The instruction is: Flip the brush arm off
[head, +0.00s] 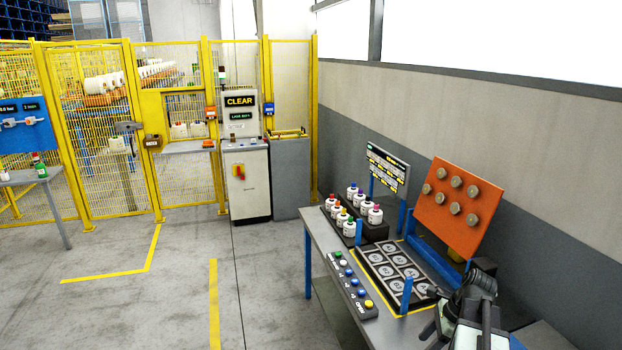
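No part that I can name for sure as the brush arm shows in the head view. A strip of colored round buttons (351,284) lies along the front of the grey bench; its labels are too small to read. A grey cabinet (246,183) with a red and yellow switch (239,172) stands by the fence under a "CLEAR" sign (240,100). My gripper (436,328) is at the lower right, over the bench's near end, with the dark arm beside it. It is apart from the cabinet. The fingers are partly cut off and hidden, so their opening is unclear.
Yellow fencing (102,130) closes the back. Open floor (180,270) lies left of the bench.

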